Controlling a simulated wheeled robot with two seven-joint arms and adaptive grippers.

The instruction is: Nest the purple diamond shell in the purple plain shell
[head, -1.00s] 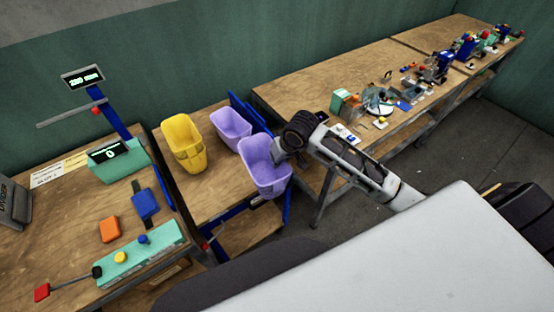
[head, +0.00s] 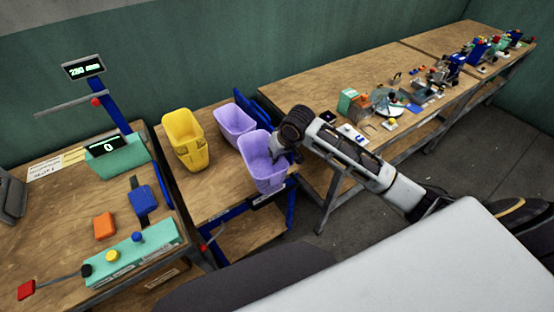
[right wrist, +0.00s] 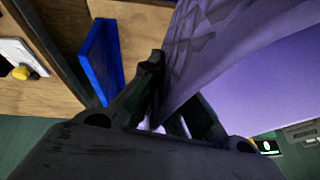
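A purple shell with a raised diamond pattern (right wrist: 215,40) fills the upper right of the right wrist view. In the head view this purple diamond shell (head: 262,165) is the nearer of two purple shells, open end up, overlapping the small table's front edge. My right gripper (head: 284,156) is at its right side; its fingers (right wrist: 165,100) close around the shell's wall, with part of the grip hidden. The other shell, the purple plain shell (head: 235,122), stands behind and slightly left. Its lower part is partly hidden by the nearer shell. My left gripper is not in view.
A yellow shell (head: 185,142) stands left on the small table (head: 212,195). A blue panel (head: 257,106) rises behind the purple shells. A bench with a teal button box (head: 130,252) is at left; a long cluttered workbench (head: 325,88) is at right.

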